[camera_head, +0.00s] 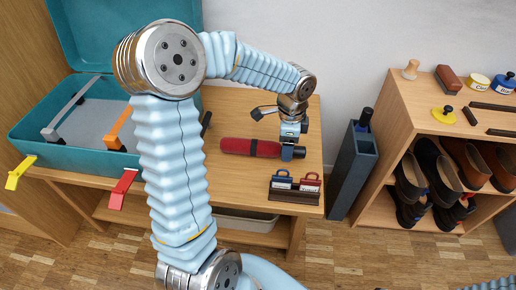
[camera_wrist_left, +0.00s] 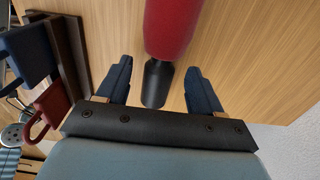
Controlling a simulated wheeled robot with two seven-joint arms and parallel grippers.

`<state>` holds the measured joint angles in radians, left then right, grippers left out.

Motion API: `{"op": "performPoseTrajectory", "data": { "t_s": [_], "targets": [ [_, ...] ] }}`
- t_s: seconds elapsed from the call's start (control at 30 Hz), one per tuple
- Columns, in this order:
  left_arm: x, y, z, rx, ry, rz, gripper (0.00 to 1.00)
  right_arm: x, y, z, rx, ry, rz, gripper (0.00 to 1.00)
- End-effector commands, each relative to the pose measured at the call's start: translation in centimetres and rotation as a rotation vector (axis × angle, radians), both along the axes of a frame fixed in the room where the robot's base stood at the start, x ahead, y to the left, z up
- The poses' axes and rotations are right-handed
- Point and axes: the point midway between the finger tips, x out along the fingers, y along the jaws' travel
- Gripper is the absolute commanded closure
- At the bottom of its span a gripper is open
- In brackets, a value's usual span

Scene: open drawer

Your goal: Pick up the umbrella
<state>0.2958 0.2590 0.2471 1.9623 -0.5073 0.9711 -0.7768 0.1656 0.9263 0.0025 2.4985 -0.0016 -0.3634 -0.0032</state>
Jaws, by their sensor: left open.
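The umbrella (camera_head: 240,147) is folded, red with a dark strap and a black handle, and lies on the wooden table. My left gripper (camera_head: 292,152) is over its handle end at the right. In the left wrist view the umbrella's red cover (camera_wrist_left: 172,28) runs out at the top, and its black handle (camera_wrist_left: 157,84) lies between the two open fingers (camera_wrist_left: 160,88). I cannot tell the height of the fingers over the table. My right gripper is not in view.
A teal open suitcase (camera_head: 80,140) stands at the table's left. A small holder with blue and red padlocks (camera_head: 295,190) is near the table's front edge. Right of the table are a grey umbrella stand (camera_head: 352,172) and a shoe shelf (camera_head: 400,120). A wall is behind.

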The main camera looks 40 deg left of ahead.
Motion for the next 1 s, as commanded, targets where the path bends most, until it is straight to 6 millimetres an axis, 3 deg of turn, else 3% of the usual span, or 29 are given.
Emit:
{"op": "performPoseTrajectory", "data": {
  "t_s": [0.1, 0.37, 0.77, 1.0],
  "targets": [
    [0.00, -0.11, -1.32, -0.001, 0.001, -0.002, 0.34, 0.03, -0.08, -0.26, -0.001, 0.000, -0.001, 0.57],
    [0.03, -0.10, -1.48, -0.001, -0.001, -0.002, 0.35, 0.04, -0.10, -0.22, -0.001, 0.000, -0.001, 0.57],
    [0.03, -0.11, -1.45, -0.001, -0.001, -0.002, 0.97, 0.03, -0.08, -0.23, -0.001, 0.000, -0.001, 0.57],
    [0.04, -0.10, -1.40, 0.000, -0.001, -0.002, 1.00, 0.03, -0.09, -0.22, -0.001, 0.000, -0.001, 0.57]
  ]
}}
